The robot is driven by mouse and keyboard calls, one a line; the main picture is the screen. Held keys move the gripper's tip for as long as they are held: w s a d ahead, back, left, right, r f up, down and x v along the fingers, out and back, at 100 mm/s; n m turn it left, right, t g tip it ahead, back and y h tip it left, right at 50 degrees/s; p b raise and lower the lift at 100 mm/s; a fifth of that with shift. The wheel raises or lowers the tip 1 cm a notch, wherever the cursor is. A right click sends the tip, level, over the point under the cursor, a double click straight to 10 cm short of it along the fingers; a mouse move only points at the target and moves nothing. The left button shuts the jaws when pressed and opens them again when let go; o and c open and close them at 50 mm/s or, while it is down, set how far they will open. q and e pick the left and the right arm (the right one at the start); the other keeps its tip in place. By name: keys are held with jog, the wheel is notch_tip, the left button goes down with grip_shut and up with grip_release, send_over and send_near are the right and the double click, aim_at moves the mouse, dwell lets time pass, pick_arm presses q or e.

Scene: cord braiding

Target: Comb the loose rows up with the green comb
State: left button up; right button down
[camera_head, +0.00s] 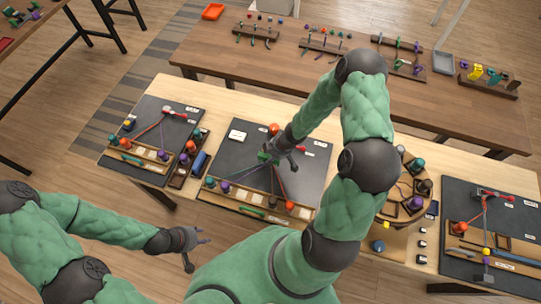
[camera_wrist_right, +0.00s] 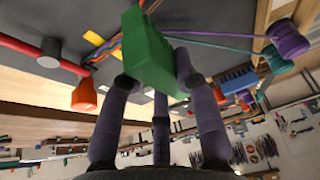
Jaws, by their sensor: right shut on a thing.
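My right gripper (camera_head: 270,155) is over the middle dark board (camera_head: 310,165). It is shut on a green block-like piece, seemingly the green comb (camera_wrist_right: 150,55), which also shows small in the head view (camera_head: 264,158). In the right wrist view the comb is between the fingers, beside the coloured cords (camera_wrist_right: 215,40). Cords fan from there towards bobbins along the board's front, including a purple one (camera_head: 225,187) and a red one (camera_head: 289,205). The loose rows are too small and partly hidden to make out. My left gripper (camera_head: 197,253) is open and empty, off the table's front edge.
A left board (camera_head: 150,125) and a right board (camera_head: 500,205) carry similar cord set-ups. A round bobbin holder (camera_head: 405,195) stands right of my right arm. A bench (camera_head: 330,75) with tool racks runs behind. A green tool (camera_head: 250,213) lies at the middle board's front.

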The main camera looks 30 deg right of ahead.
jog(key=shift+s+a+r+p, duration=0.1)
jog(key=shift+r+p, duration=1.05)
jog(key=shift+r, duration=0.3)
jog(key=shift+s+a+r+p, duration=0.1)
jog(key=shift+r+p, duration=1)
jog(key=shift+r, duration=0.35)
jog(key=shift+w+a+f+b, duration=0.1)
jog(key=shift+w+f+b, duration=0.1)
jog(key=shift+b, duration=0.15)
jog(key=w+a+f+m+h+b, duration=0.1)
jog(key=a+m+b, duration=0.1)
jog(key=b, duration=0.4)
jog(key=w+a+f+m+b, duration=0.1)
jog(key=a+m+b, duration=0.1)
jog(key=b, duration=0.4)
jog(key=w+a+f+m+t+h+b, duration=0.1)
jog(key=a+f+m+b, duration=0.1)
jog(key=b, duration=0.4)
jog(key=shift+w+a+m+h+b, duration=0.2)
jog(key=shift+a+m+h+b, duration=0.3)
jog(key=shift+a, duration=0.75)
jog(key=shift+a+m+b, duration=0.35)
jog(key=shift+m+b, duration=0.1)
jog(key=shift+m, duration=0.05)
